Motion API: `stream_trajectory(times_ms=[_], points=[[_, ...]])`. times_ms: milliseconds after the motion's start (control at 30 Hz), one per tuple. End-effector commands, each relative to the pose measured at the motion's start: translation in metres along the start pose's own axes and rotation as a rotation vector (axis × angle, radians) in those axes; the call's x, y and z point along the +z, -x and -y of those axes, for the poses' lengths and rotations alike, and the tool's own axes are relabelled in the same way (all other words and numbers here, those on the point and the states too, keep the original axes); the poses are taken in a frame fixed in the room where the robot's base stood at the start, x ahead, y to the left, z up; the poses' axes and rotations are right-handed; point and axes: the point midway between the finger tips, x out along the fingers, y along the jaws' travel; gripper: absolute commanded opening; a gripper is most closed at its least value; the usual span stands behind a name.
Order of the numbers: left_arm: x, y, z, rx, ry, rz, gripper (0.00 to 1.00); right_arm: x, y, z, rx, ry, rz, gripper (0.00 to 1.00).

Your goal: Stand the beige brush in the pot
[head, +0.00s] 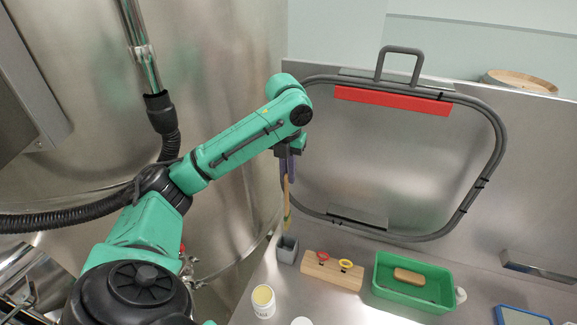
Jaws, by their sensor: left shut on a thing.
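My left gripper (288,172) points down and is shut on the upper part of a beige brush (287,197). The brush hangs nearly upright, with its yellow-green lower end down. The grey pot (287,252), a small square one, stands on the steel worktop just below the brush. The brush's lower end is at about the pot's rim in the head view. I cannot tell whether it is above, behind or just inside the opening. My right gripper is not in view.
Right of the pot stands a wooden block (322,273) with red and yellow handled tools, then a green tray (400,297) holding a brown block (409,277). A white tub (263,302) stands in front. A steel panel with a grey tube frame (497,153) rises behind.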

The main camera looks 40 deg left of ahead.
Motion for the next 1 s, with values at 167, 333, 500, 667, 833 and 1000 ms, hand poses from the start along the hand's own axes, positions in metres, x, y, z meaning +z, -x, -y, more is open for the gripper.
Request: stream_trajectory(times_ms=[167, 333, 500, 667, 833, 1000], points=[[-0.001, -0.015, -0.001, 0.002, 0.000, -0.002, 0.00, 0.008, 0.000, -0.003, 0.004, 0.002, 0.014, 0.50], [-0.002, -0.032, -0.001, 0.002, 0.000, -0.003, 0.00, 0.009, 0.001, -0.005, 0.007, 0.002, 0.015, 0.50], [-0.003, -0.049, -0.001, 0.002, 0.001, -0.002, 0.00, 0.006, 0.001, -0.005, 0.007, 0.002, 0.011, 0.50], [-0.004, -0.066, -0.001, 0.002, 0.001, -0.001, 0.00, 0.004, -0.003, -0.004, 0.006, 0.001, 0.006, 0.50], [-0.005, -0.083, -0.001, 0.001, 0.000, -0.002, 0.00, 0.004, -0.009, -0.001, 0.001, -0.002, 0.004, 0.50], [-0.006, -0.100, -0.002, 0.001, 0.001, -0.002, 0.00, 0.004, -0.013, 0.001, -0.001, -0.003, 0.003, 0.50]])
